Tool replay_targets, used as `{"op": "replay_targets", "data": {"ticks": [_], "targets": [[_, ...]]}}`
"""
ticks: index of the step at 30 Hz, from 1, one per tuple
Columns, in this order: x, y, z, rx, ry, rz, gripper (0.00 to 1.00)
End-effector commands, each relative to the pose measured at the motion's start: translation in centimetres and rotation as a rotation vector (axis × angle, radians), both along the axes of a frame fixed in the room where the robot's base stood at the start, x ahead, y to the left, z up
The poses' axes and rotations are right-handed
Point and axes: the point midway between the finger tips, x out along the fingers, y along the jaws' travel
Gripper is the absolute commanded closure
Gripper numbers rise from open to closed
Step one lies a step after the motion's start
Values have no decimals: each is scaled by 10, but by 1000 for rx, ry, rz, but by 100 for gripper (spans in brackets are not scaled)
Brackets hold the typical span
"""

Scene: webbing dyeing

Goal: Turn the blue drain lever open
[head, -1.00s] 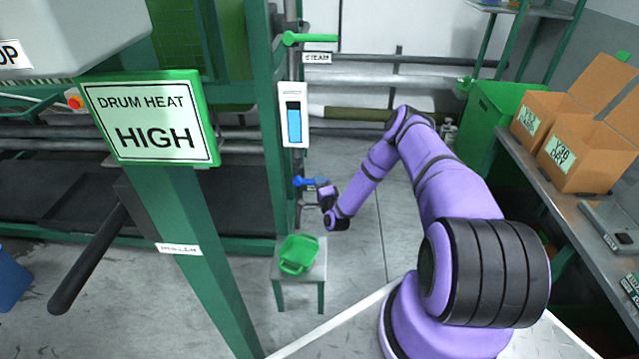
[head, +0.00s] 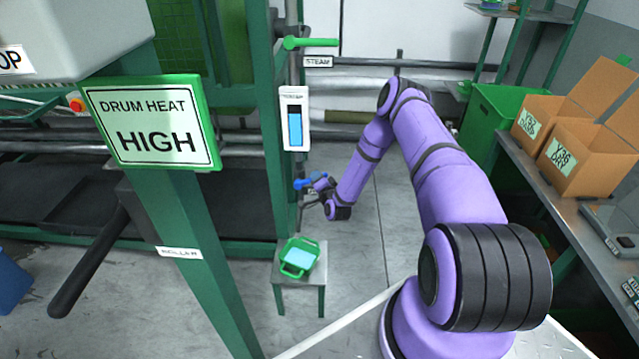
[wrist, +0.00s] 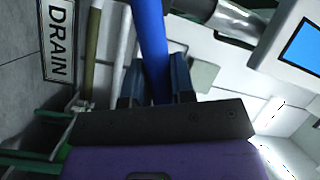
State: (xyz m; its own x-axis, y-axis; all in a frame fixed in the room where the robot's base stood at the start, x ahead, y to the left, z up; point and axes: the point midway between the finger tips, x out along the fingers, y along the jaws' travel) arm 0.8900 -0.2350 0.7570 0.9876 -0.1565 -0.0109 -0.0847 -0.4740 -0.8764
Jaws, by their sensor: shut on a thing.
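The blue drain lever (head: 305,183) sticks out to the right from the pipework beside the green post, above a small stand. In the wrist view the blue lever (wrist: 153,40) runs down between the two dark fingers. My gripper (head: 322,187) is shut on it; in the wrist view my gripper (wrist: 158,82) has one finger on each side of the lever. A "DRAIN" label (wrist: 58,42) shows at the upper left there. A green tub (head: 299,271) on the stand below holds light blue liquid. The lever's pivot is hard to make out.
A gauge with a blue column (head: 295,125) hangs above the lever. A green steam lever (head: 310,43) is higher up. A "DRUM HEAT HIGH" sign (head: 153,122) stands in front at left. Cartons (head: 580,155) sit on the right bench. The floor right of the stand is clear.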

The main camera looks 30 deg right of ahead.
Motion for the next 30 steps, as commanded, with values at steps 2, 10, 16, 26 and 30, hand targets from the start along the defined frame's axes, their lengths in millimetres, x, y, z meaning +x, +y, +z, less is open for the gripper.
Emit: {"op": "replay_targets", "data": {"ticks": [2, 10, 16, 26, 30], "targets": [[3, 4, 8, -62, 39, 3, 100], [10, 15, 24, -275, 182, 3, 100], [17, 26, 34, -432, 289, 4, 100], [30, 45, 45, -681, 455, 2, 100], [35, 52, 46, -766, 513, 2, 100]]}}
